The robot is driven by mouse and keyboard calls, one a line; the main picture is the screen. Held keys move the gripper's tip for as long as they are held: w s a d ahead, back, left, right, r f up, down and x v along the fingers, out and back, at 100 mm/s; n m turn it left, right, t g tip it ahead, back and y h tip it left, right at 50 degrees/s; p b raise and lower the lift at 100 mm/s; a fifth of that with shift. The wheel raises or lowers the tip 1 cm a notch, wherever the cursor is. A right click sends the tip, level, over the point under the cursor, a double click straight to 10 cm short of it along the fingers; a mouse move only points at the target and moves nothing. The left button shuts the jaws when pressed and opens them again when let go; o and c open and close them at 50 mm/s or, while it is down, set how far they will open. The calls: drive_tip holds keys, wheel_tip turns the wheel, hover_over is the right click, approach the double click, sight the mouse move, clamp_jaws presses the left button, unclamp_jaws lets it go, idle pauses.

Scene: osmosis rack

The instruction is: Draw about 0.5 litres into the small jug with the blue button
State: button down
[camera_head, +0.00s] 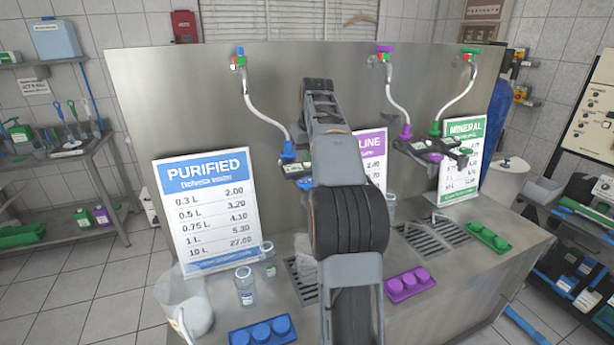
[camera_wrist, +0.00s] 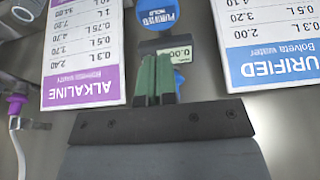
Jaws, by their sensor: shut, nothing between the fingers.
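My gripper is hidden behind my arm in the head view. In the wrist view its narrow green fingers (camera_wrist: 154,85) are shut together with nothing between them. The wrist picture is upside down. Just behind the fingers is a small display (camera_wrist: 174,54) reading about 0.00, with a blue part (camera_wrist: 179,80) partly hidden by a finger. A round blue piece marked PURIFIED (camera_wrist: 157,14) lies at the top; which blue part is the button I cannot tell. Contact is unclear. The blue nozzle (camera_head: 288,150) is left of my arm. A clear vessel, perhaps the small jug (camera_head: 302,243), stands below it.
The PURIFIED sign (camera_head: 207,210) and ALKALINE sign (camera_wrist: 84,50) flank the gripper. A clear bucket-like jug (camera_head: 187,312), two bottles (camera_head: 245,286) (camera_head: 269,260) and a blue cap tray (camera_head: 262,332) stand at the left front. Purple (camera_head: 409,285) and green (camera_head: 489,237) trays lie right.

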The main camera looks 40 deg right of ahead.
sight(307, 181)
drive_tip(key=x, duration=0.4)
drive_tip(key=shift+s+a+f, duration=0.1)
drive_tip(key=shift+s, duration=0.2)
drive_tip(key=shift+f, duration=0.95)
drive_tip(key=shift+f+b, duration=0.5)
drive_tip(key=shift+f, duration=0.65)
idle(5.2)
